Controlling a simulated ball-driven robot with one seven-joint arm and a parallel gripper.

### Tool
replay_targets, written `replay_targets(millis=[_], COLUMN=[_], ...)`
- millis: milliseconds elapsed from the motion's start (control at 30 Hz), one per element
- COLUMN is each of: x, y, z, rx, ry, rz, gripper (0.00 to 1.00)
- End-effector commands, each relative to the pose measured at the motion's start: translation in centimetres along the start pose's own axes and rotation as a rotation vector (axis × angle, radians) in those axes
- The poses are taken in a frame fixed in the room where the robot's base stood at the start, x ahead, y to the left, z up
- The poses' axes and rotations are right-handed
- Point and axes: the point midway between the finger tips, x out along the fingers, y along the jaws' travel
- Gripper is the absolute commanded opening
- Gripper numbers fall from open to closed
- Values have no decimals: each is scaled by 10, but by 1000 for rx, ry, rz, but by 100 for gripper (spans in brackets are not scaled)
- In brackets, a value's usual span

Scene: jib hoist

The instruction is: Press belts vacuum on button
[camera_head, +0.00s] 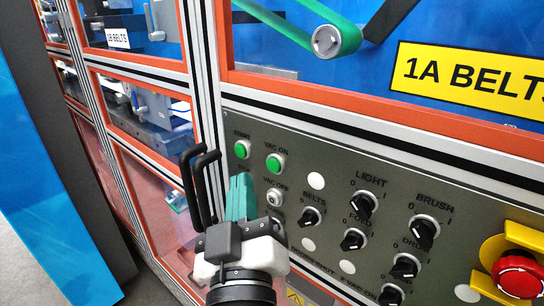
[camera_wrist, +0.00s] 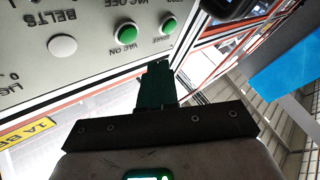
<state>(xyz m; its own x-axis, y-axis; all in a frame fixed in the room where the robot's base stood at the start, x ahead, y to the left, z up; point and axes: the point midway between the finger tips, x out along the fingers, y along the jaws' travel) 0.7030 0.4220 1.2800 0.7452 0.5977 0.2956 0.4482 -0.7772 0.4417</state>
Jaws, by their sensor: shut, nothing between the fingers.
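The green VAC ON button (camera_head: 275,163) sits on the grey control panel (camera_head: 330,170), right of the green START button (camera_head: 242,149). In the upside-down wrist view the VAC ON button (camera_wrist: 126,34) is left of the START button (camera_wrist: 168,25). My gripper (camera_head: 243,178) has its teal fingers shut with nothing between them. In the head view its tips are just below START and left of and below VAC ON. I see no contact with VAC ON.
A pale VAC OFF button (camera_head: 275,197) lies below VAC ON, right of the fingers. Several black knobs (camera_head: 363,205) fill the panel rightward. A red emergency stop (camera_head: 518,275) is at lower right. The yellow 1A BELTS sign (camera_head: 470,80) is above. An orange-framed machine stands left.

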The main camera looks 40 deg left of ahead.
Motion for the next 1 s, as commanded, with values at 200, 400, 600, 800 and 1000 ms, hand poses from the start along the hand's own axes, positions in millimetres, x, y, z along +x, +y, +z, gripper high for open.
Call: replay_targets(millis=[200, 400, 600, 800, 1000], x=[15, 20, 20, 20, 20], y=[12, 15, 15, 15, 15], z=[11, 14, 15, 15, 15], rx=[-1, 0, 0, 0, 0], ry=[-2, 0, 0, 0, 0], rz=[1, 1, 1, 0, 0], gripper=[0, 0, 0, 0, 0])
